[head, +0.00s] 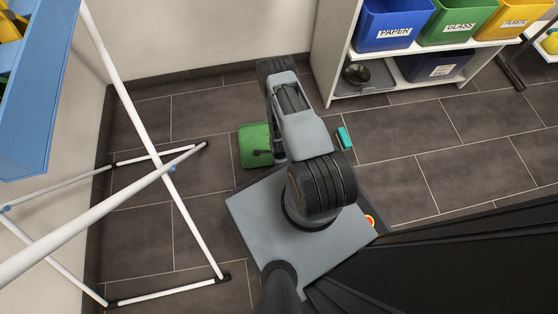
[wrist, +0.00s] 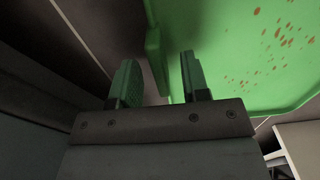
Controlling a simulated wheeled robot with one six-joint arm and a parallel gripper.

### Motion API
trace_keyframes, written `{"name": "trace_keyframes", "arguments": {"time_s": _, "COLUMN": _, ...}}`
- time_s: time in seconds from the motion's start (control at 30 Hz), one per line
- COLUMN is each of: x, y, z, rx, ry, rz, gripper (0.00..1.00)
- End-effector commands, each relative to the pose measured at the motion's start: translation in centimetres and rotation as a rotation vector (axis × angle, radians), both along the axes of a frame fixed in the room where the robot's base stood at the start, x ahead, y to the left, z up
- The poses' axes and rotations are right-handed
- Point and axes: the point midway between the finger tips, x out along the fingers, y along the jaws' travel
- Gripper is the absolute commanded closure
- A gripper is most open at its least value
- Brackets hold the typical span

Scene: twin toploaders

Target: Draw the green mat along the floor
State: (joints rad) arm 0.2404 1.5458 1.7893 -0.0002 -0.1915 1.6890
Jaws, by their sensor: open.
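The green mat (head: 253,139) lies on the dark tiled floor, left of my arm in the head view, which covers part of it. A small dark piece shows over its lower right part. In the wrist view the mat (wrist: 240,50) fills the upper right, with reddish specks and a raised edge at its left. My gripper (wrist: 158,82) is open, with green-faced fingers apart. The right finger overlaps the mat in the picture, and the mat's left edge shows above the gap. I cannot tell whether either finger touches it.
A white-legged rack (head: 185,215) stands at left. A white shelf (head: 335,50) with blue, green and yellow bins stands at upper right. A small teal and white object (head: 343,138) lies right of my arm. Floor further right (head: 450,165) is clear.

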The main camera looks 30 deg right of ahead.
Motion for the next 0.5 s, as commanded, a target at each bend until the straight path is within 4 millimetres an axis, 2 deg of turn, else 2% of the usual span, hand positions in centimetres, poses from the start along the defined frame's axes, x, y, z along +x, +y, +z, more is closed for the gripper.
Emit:
{"name": "trace_keyframes", "arguments": {"time_s": 0.03, "x": 0.1, "y": 0.0, "z": 1.5, "rx": -0.001, "ry": -0.002, "rz": 0.0, "gripper": 0.58}}
{"name": "trace_keyframes", "arguments": {"time_s": 0.2, "x": 0.1, "y": 0.0, "z": 5.2, "rx": -0.001, "ry": -0.002, "rz": 0.001, "gripper": 0.58}}
{"name": "trace_keyframes", "arguments": {"time_s": 0.5, "x": 0.2, "y": 0.1, "z": 10.3, "rx": 0.0, "ry": -0.001, "rz": 0.002, "gripper": 0.58}}
